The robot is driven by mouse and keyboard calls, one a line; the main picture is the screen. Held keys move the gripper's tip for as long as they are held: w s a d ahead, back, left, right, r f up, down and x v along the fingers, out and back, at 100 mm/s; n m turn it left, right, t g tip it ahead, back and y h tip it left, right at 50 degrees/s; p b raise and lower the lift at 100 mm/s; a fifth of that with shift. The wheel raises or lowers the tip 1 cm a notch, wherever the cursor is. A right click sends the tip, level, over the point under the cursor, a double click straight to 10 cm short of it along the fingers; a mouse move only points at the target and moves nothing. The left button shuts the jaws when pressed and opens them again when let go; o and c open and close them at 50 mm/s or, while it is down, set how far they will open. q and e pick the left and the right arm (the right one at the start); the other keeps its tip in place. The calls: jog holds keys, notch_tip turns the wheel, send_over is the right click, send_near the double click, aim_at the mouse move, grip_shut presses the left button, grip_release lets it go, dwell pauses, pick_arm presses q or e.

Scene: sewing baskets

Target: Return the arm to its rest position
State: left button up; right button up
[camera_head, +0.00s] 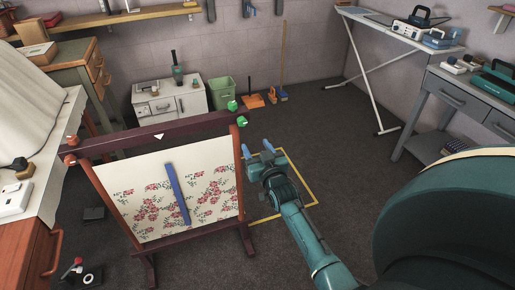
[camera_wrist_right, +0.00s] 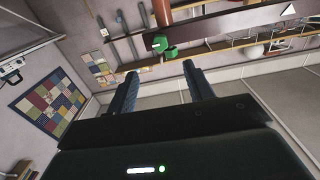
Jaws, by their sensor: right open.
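My right arm (camera_head: 310,240) reaches up from the bottom of the head view. Its gripper (camera_head: 256,147) is open with nothing between the fingers. In the head view it appears just right of the wooden frame's right post (camera_head: 240,172), over the floor. In the right wrist view, the two dark fingers (camera_wrist_right: 160,70) point up and are spread apart. A green knob (camera_wrist_right: 168,48) shows beyond them in that view. My left gripper is not in view.
The wooden frame (camera_head: 160,135) holds floral cloth (camera_head: 140,205) with a blue strip (camera_head: 176,190) across it. A green bin (camera_head: 221,92) stands behind. A yellow floor outline (camera_head: 305,182) lies by the arm. An ironing board (camera_head: 390,28) and a grey bench (camera_head: 455,98) stand right.

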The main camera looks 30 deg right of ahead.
jog(key=shift+s, duration=0.25)
dwell(0.3)
jog(key=s+a+f+n+g+y, duration=0.2)
jog(key=s+a+f+g+y, duration=0.1)
jog(key=s+a, duration=0.7)
jog(key=s+a+f+n+g+y, duration=0.3)
jog(key=s+a, duration=0.7)
jog(key=s, duration=0.6)
notch_tip(320, 180, down, 3)
jog(key=shift+s+a+r+n+g+y+p, duration=0.1)
jog(key=shift+s+a+n+g+y+p, duration=0.3)
jog(key=shift+y, duration=0.3)
